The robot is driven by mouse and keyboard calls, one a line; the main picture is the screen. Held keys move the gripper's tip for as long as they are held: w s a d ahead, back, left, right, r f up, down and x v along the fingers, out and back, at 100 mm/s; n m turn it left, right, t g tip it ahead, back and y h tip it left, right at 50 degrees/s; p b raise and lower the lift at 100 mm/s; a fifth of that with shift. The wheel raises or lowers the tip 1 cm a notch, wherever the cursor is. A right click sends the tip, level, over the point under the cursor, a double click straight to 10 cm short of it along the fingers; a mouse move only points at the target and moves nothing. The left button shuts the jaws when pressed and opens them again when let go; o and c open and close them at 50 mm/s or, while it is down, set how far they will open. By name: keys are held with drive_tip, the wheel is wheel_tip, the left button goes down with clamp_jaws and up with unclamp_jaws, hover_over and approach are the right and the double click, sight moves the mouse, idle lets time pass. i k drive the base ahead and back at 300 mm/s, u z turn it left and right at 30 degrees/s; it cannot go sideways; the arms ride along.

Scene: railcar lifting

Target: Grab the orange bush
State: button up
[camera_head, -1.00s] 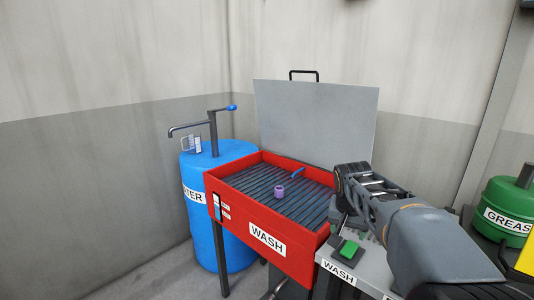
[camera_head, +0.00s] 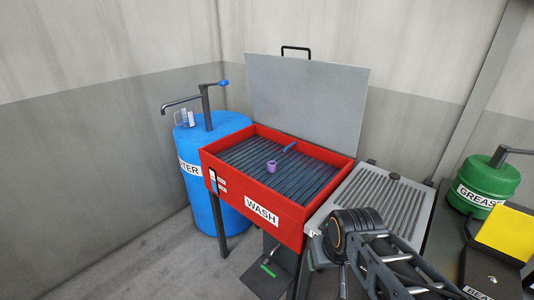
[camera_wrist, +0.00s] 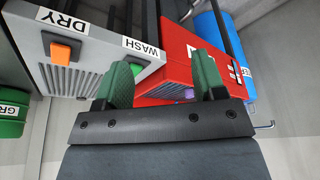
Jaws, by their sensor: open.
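I see no orange bush in either view. A small purple bush (camera_head: 271,166) stands on the slatted floor of the red wash basin (camera_head: 262,198). A bit of purple also shows between my fingers in the wrist view (camera_wrist: 186,94). My gripper (camera_wrist: 163,83) has two green fingers spread apart with nothing held between them. It is by the front of the red basin and the grey switch panel. In the head view my arm is at the lower right, and its fingers cannot be made out.
A blue water barrel (camera_head: 214,140) with a tap stands left of the basin. A grooved grey drying top (camera_head: 372,205) is to its right. The panel has an orange switch (camera_wrist: 61,52) and a green switch (camera_wrist: 136,68). A green grease can (camera_head: 482,186) and yellow box (camera_head: 507,234) are at right.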

sight(271, 165)
drive_tip(key=u, duration=0.6)
drive_tip(key=i, duration=0.55)
drive_tip(key=u, duration=1.05)
drive_tip(key=i, duration=1.45)
drive_tip(key=z, duration=1)
drive_tip(key=i, duration=0.35)
drive_tip(key=z, duration=0.35)
